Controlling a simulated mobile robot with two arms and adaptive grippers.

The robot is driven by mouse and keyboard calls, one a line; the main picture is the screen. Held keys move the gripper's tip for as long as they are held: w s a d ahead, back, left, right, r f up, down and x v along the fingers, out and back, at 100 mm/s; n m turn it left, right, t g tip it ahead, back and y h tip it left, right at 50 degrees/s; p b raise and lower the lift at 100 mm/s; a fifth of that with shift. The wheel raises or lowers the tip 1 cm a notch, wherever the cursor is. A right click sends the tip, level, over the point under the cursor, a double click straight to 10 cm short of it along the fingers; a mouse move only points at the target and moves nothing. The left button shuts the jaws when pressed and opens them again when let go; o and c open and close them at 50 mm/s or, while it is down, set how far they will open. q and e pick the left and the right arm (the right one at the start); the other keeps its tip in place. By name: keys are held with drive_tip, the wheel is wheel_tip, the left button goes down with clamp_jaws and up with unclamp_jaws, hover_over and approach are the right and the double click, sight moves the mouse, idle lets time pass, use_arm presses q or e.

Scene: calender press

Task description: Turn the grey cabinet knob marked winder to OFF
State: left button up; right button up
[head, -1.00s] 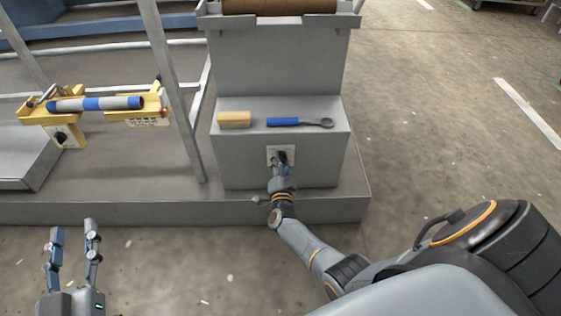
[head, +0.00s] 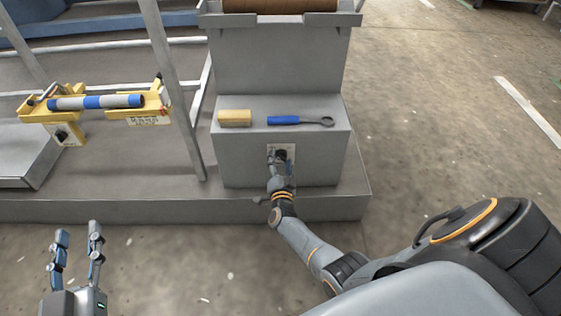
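The grey cabinet (head: 232,165) stands in the middle of the head view. Its front has a pale plate (head: 291,150) with a dark knob (head: 281,155) on it. My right gripper (head: 277,163) is at the knob and partly covers it and the plate. Its fingers are too small and overlapped to tell whether they are closed on the knob. The plate's marking and the knob's setting cannot be read. My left gripper (head: 78,238) is at the lower left with its two fingers apart, empty and away from the cabinet.
A yellow block (head: 235,118) and a blue-handled wrench (head: 284,120) lie on the cabinet's ledge. At left, a yellow bracket (head: 34,107) holds a blue and grey roller (head: 95,102), with another dark knob (head: 62,135) below. A grey post (head: 172,90) stands between. Floor at right is open.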

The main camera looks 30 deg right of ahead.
drive_tip(key=v, duration=1.2)
idle(0.4)
